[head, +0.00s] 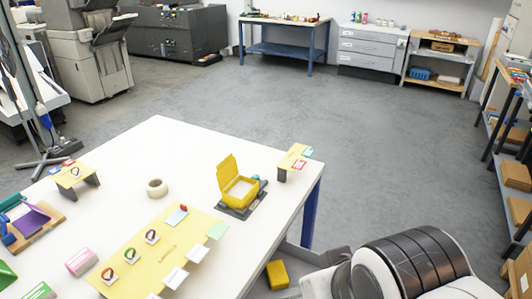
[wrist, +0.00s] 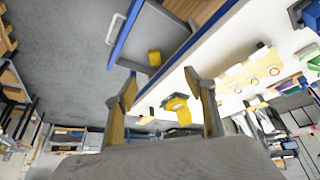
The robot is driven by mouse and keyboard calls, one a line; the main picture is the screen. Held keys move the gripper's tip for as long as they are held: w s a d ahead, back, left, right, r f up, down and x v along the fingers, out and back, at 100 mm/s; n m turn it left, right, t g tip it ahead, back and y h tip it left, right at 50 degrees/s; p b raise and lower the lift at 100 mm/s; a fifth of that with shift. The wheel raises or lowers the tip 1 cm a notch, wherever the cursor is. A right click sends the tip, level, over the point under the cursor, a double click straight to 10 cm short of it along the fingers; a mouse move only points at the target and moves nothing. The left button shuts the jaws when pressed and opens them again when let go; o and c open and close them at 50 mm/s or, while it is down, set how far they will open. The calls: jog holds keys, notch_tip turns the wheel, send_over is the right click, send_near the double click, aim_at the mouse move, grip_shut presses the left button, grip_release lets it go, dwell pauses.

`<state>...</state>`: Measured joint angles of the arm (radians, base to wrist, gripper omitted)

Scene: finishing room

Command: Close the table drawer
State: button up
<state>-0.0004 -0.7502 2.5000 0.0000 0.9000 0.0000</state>
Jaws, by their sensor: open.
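The table drawer (head: 299,256) is open, sticking out from the right side of the white table (head: 135,150), with a yellow block (head: 278,273) inside. In the wrist view the grey drawer (wrist: 168,38) also stands open, with the yellow block (wrist: 154,58) in it and a pale handle (wrist: 115,28) on its front. My gripper (wrist: 161,75) is open and empty, its fingers apart below the drawer in that picture. I cannot tell whether it touches anything. In the head view my arm fills the lower right and the gripper is not visible.
On the table are an open yellow box (head: 240,190), a tape roll (head: 157,188), a yellow display board (head: 160,250) and small stands. Shelving with cardboard boxes (head: 516,173) lines the right. The grey floor (head: 370,160) beyond the table is clear.

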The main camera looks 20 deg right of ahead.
jog(key=c, duration=1.2)
jog(key=shift+d+f, duration=0.1)
jog(key=shift+d, duration=0.3)
grip_shut()
jog(key=w+d+f+m+y, duration=0.1)
jog(key=w+d+f+m, duration=0.3)
jog(key=d+f+m, duration=0.4)
jog(key=w+d+f+m+g+y, duration=0.1)
jog(key=w+d+f+m, duration=0.4)
jog(key=d+f+m, duration=0.4)
jog(key=w+d+f+m+g+y, duration=0.1)
jog(key=w+d+f+m, duration=0.3)
jog(key=d+f+m, duration=0.5)
jog(key=shift+w+d+m, duration=0.3)
jog(key=shift+d+m, duration=0.2)
jog(key=shift+d, duration=2.1)
